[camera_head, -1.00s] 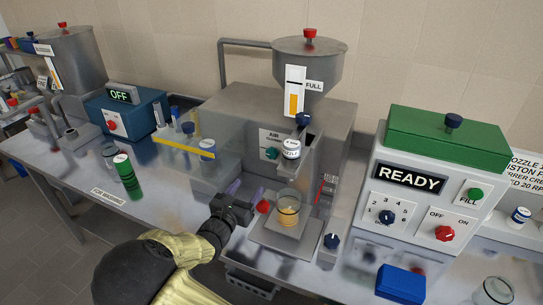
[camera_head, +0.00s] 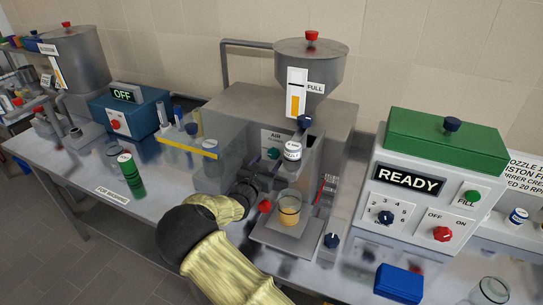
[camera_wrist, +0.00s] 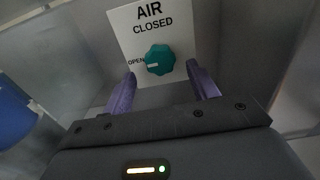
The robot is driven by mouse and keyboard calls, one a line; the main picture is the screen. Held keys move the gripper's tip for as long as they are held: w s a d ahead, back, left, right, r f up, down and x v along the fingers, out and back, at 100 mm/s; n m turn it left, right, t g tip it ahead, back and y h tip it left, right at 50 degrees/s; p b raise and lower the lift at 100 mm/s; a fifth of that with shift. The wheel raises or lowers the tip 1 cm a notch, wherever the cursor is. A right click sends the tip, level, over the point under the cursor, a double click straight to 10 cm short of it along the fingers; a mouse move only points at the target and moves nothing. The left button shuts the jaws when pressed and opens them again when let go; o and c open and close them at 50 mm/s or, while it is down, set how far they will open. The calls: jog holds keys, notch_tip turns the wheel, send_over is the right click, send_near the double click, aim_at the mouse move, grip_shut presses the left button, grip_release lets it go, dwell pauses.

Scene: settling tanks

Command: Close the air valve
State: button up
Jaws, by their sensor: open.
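The air valve is a teal knob (camera_wrist: 159,60) on a white plate (camera_wrist: 150,28) marked AIR, CLOSED at the top and OPEN at the left. The knob's pale mark points left, toward OPEN. In the head view the knob (camera_head: 273,153) sits on the filler's front, behind the clear guard. My gripper (camera_wrist: 162,82) is open, its two purple fingers below and on either side of the knob, with nothing between them. In the head view my gripper (camera_head: 262,176) reaches toward the plate from the front; its fingertips are hard to make out there.
A clear guard with a yellow edge (camera_head: 190,146) stands left of my gripper. A white nozzle (camera_head: 292,150) hangs above a beaker (camera_head: 289,212) of amber liquid at the right. A red knob (camera_head: 265,206) is just below my wrist.

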aim_at(272, 156)
jog(key=shift+x, duration=1.9)
jog(key=c, duration=1)
